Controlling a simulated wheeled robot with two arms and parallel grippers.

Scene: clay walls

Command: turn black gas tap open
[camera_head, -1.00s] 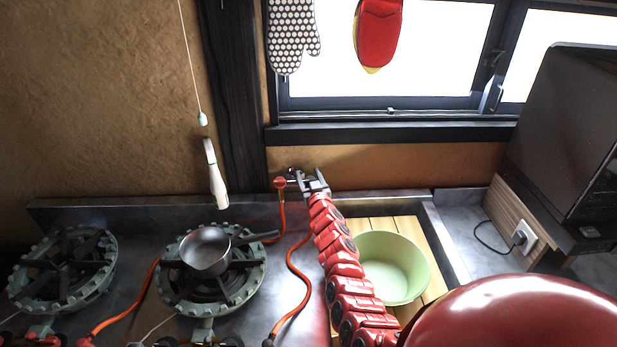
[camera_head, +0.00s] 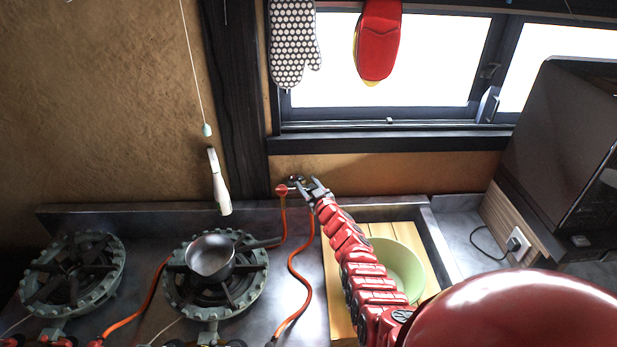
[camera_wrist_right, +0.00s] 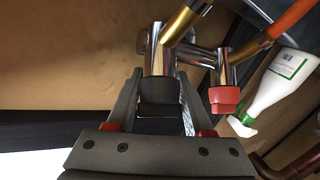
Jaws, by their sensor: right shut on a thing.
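The black gas tap (camera_wrist_right: 160,94) is a dark handle on a chrome fitting in the right wrist view. My right gripper (camera_wrist_right: 158,95) is shut on it, with one finger on each side. In the head view my right gripper (camera_head: 308,189) is at the pipe fitting on the wall under the window, and the tap is mostly hidden there. A red tap (camera_wrist_right: 224,98) sits beside the black one on the same fitting, outside the fingers. The red tap also shows in the head view (camera_head: 281,190). My left gripper is not in view.
Orange hoses (camera_head: 300,262) run down from the fitting. A small pan (camera_head: 210,256) sits on the right burner (camera_head: 178,290). A green bowl (camera_head: 410,268) stands on a wooden board (camera_head: 338,290) beside my arm. A white bottle (camera_wrist_right: 282,82) is near the red tap in the wrist view.

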